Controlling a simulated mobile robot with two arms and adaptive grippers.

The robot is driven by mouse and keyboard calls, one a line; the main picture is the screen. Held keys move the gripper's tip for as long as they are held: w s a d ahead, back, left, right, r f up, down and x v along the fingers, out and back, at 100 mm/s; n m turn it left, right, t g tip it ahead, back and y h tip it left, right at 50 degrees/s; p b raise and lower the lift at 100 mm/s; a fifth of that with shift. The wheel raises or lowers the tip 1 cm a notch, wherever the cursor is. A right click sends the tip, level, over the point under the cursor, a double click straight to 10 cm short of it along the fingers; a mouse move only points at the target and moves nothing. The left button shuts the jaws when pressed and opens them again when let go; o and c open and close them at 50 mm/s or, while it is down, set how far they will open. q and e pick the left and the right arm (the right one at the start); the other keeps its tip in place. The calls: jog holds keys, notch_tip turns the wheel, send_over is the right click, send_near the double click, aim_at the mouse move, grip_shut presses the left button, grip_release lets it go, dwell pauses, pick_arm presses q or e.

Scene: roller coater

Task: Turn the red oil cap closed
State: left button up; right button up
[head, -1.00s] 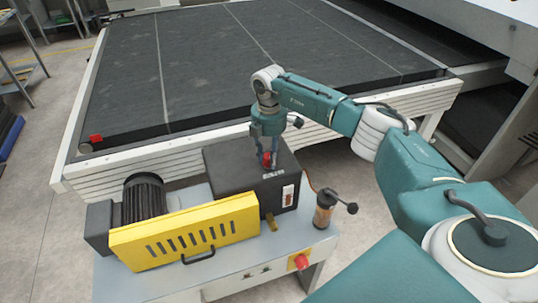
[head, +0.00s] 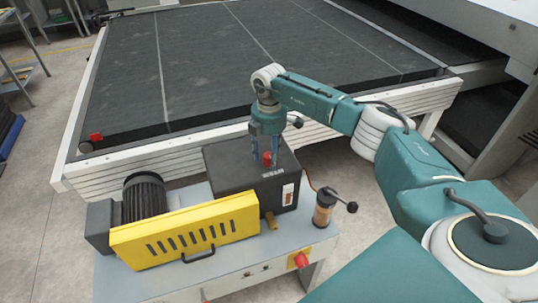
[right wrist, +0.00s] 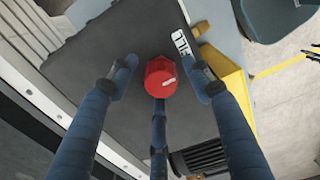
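The red oil cap (head: 267,159) sits on top of the dark grey box (head: 225,162) of the machine. In the right wrist view the cap (right wrist: 160,77) is near the middle, with a pale mark on its top. My right gripper (head: 267,150) points down over the cap. In the right wrist view its blue fingers (right wrist: 163,72) are spread, with gaps left and right of the cap. A third finger reaches toward the cap's lower edge; I cannot tell whether it touches. My left gripper is not in view.
A yellow guard (head: 185,232) and a black motor (head: 143,198) stand to the left. A wide dark conveyor (head: 210,60) lies behind.

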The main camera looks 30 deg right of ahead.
aim_at(269, 155)
jog(key=shift+r, duration=0.2)
notch_tip(269, 155, up, 12)
jog(key=shift+f, duration=0.2)
dwell(0.5)
